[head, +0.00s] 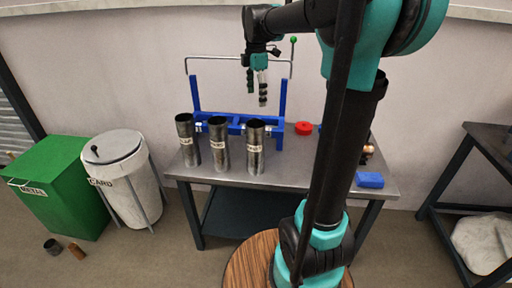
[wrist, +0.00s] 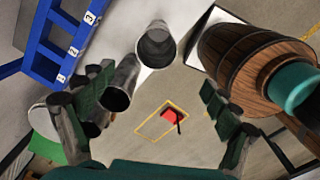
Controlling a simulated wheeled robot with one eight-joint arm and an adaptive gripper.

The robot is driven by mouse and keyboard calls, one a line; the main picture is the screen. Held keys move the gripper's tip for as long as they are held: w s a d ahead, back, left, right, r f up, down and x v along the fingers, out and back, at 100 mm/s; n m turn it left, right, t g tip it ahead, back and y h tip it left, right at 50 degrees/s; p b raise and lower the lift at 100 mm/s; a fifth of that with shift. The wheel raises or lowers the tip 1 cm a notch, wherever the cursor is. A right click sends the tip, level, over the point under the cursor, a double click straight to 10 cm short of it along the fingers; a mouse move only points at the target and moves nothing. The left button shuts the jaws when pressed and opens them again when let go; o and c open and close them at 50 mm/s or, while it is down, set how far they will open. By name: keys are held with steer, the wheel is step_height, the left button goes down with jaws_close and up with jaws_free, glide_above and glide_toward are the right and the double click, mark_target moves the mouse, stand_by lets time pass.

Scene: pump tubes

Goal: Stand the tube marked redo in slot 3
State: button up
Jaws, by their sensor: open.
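Three dark grey metal tubes stand upright in a row at the front of the table: a left one (head: 188,140), a middle one (head: 219,146) and a right one (head: 255,148). Each has a pale label, too small to read, so I cannot tell which says redo. The blue rack (head: 282,100) stands behind them; its numbered slots, including 3, show in the wrist view (wrist: 45,42). My gripper (head: 258,88) is open and empty, above the rack and the right tube. In the wrist view, two tube mouths show between and beyond my fingers (wrist: 160,112); the left finger hides part of the scene.
A blue block (head: 370,180) lies at the table's right front. A thin frame with a green-knobbed lever (head: 293,41) rises behind the rack. A green bin (head: 60,185) and a white bin (head: 128,190) stand left.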

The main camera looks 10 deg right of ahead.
mark_target(255, 134)
steer(key=f, duration=1.7)
steer(key=shift+w, duration=0.35)
steer(key=c, duration=1.9)
steer(key=shift+r, duration=0.15)
steer(key=shift+c, duration=0.2)
